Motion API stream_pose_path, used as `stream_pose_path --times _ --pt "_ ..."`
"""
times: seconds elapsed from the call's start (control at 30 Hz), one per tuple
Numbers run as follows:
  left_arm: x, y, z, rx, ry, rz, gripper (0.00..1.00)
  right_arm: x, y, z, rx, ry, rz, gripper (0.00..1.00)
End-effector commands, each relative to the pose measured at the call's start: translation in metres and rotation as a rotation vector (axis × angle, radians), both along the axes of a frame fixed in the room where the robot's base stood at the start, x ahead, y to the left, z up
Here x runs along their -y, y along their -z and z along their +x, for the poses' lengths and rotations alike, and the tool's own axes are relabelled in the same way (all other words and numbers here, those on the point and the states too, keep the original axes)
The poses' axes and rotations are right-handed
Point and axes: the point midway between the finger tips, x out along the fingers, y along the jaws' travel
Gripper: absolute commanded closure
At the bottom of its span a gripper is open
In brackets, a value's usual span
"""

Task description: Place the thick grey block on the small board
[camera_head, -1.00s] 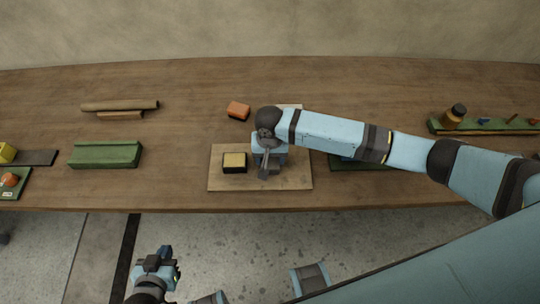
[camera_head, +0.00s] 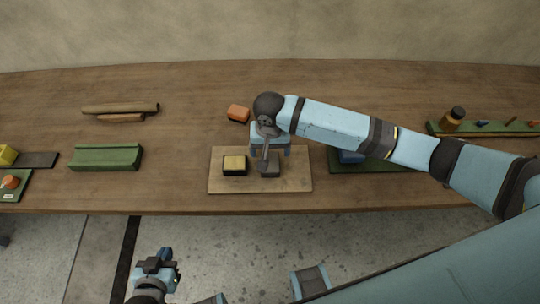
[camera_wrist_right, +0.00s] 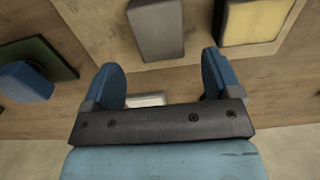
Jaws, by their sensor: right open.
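The thick grey block (camera_head: 270,170) lies on the small light-wood board (camera_head: 296,182), just right of a yellow-topped black block (camera_head: 234,164). In the right wrist view the grey block (camera_wrist_right: 157,28) lies beyond my fingertips, on the board (camera_wrist_right: 195,48). My right gripper (camera_head: 270,149) is over the board's back edge, behind the block. In the wrist view its blue fingers (camera_wrist_right: 162,76) are spread and empty, apart from the block. My left gripper (camera_head: 166,256) is in front of the table, over the floor, and its jaw opening is unclear.
An orange block (camera_head: 238,113) lies behind the board. A green channelled block (camera_head: 105,157) and brown rolls (camera_head: 120,108) are to the left. A green board (camera_head: 385,164) with a blue block (camera_head: 351,156) is at right, partly under my right arm.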

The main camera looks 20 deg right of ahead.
Motion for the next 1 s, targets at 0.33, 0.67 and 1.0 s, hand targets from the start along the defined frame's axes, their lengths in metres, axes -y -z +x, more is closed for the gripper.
stream_pose_path --times 0.33,0.67,1.0 --pt "0.000 -0.001 -0.001 -0.001 0.002 0.004 1.00 -0.001 -0.059 0.000 0.001 0.001 0.002 0.16" --pt "-0.001 0.000 -0.001 0.000 0.003 0.005 1.00 0.000 -0.065 0.000 -0.001 0.001 0.000 0.16" --pt "-0.001 -0.003 -0.001 0.003 0.003 0.004 1.00 -0.001 -0.065 0.000 0.000 -0.001 0.004 0.16"
